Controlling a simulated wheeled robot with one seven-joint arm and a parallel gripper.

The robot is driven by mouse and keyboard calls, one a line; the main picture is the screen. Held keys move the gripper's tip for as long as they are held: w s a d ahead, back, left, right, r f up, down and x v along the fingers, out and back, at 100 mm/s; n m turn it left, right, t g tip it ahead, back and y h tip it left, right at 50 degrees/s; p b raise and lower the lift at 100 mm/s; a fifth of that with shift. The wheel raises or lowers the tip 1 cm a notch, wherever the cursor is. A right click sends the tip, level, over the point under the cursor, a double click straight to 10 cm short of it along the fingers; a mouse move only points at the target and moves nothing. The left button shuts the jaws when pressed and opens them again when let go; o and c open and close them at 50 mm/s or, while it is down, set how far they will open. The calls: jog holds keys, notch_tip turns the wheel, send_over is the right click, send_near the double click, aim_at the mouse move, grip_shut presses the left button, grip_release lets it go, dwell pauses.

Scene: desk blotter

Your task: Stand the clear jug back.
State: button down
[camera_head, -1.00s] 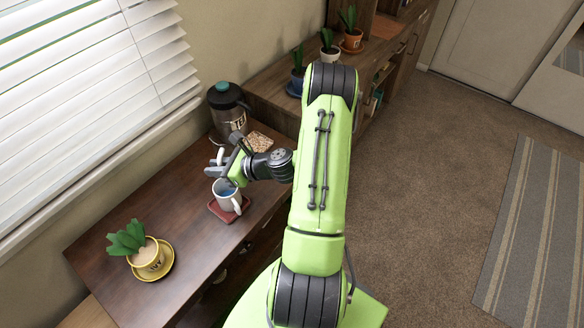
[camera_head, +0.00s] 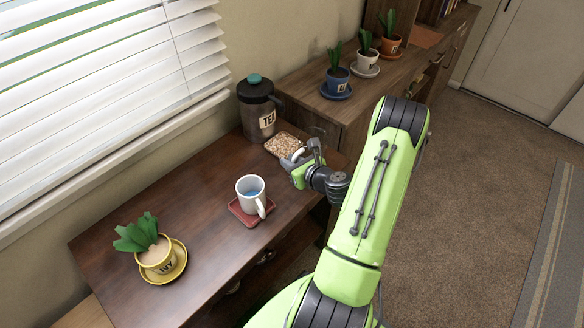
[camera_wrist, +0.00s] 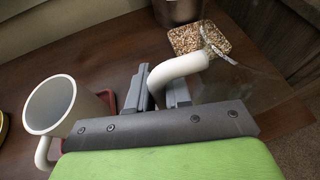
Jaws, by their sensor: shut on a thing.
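The clear jug has a see-through body and a white curved handle (camera_wrist: 180,72). My gripper (camera_wrist: 165,88) is shut on that handle. In the head view my gripper (camera_head: 300,166) is at the desk's right side, just in front of the speckled square mat (camera_head: 283,145). The handle (camera_head: 297,153) shows there too. The jug's body is faint, and I cannot tell whether it touches the desk or how far it tilts. In the wrist view the speckled mat (camera_wrist: 187,40) lies beyond the handle and looks bare.
A white mug (camera_head: 250,190) of blue liquid stands on a red coaster (camera_head: 238,210), left of my gripper. A TEA flask (camera_head: 258,108) stands behind the mat. A potted ivy (camera_head: 158,254) is at the front left. The desk's middle left is clear.

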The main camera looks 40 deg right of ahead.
jog(key=shift+f, duration=0.15)
jog(key=shift+f, duration=0.15)
jog(key=c, duration=1.1)
grip_release()
jog(key=shift+o, duration=0.2)
jog(key=shift+r, duration=0.2)
jog(key=p+v, duration=0.8)
jog(key=v, duration=0.4)
jog(key=shift+p, duration=0.4)
